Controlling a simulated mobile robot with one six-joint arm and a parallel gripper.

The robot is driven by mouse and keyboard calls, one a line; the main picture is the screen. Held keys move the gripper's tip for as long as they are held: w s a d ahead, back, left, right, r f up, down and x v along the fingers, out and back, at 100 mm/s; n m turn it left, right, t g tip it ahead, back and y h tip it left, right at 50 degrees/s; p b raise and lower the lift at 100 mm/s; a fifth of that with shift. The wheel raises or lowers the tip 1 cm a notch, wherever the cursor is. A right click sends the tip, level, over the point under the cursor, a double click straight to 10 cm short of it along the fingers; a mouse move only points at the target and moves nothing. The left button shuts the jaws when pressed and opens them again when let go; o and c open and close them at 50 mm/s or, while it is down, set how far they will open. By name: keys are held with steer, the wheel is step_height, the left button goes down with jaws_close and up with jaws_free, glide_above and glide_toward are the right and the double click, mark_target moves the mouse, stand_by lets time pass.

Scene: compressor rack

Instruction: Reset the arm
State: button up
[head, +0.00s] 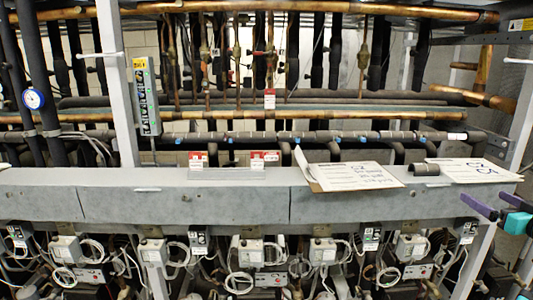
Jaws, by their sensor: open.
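My gripper (482,197) shows at the right edge of the head view, with two dark purple fingers and a teal part behind them. The fingers are apart and nothing shows between them. It appears in front of the right end of the grey beam (190,208), close to the papers lying there. I cannot tell how far it is from the beam. Most of my arm is outside the picture.
A clipboard with paper (350,176) and a second paper sheet (468,170) lie on the beam, with a short dark tube (426,169) between them. Copper pipes (400,113) run behind. Wired boxes (251,252) sit below. A blue gauge (33,99) is at left.

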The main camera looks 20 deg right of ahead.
steer(key=w+a+f+g+y, duration=0.1)
steer(key=w+a+f+y, duration=0.1)
steer(key=w+a+f, duration=0.4)
steer(key=w+a+f+g+y, duration=0.1)
steer(key=w+a+f, duration=0.25)
steer(key=f, duration=0.55)
steer(key=w+a+f+g+y, duration=0.1)
steer(key=w+a+f+y, duration=0.15)
steer(key=w+f, duration=0.35)
steer(key=w+a+f+g+y, duration=0.2)
steer(key=a+f+g, duration=0.1)
steer(key=a+f, duration=0.9)
steer(key=w+a+f+g+y, duration=0.2)
steer(key=w+a+f+g, duration=0.1)
steer(key=a+f, duration=0.85)
steer(key=s+a+f+n+g, duration=0.1)
steer(key=s+a+f+g, duration=0.3)
steer(key=a+f, duration=0.5)
steer(key=s+a+f+g, duration=0.3)
steer(key=s+a+f, duration=0.2)
steer(key=a+f, duration=0.45)
steer(key=s+a+f+n+g+h, duration=0.1)
steer(key=s+a+f+g+h, duration=0.1)
steer(key=s, duration=0.8)
steer(key=s+a+f+n+g+h, duration=0.1)
steer(key=s+a+f+g+h, duration=0.1)
steer(key=s+a+f+g, duration=0.2)
steer(key=shift+s+a+f+n, duration=0.4)
steer(key=shift+s+a+f, duration=1.3)
steer(key=shift+s+a, duration=1.4)
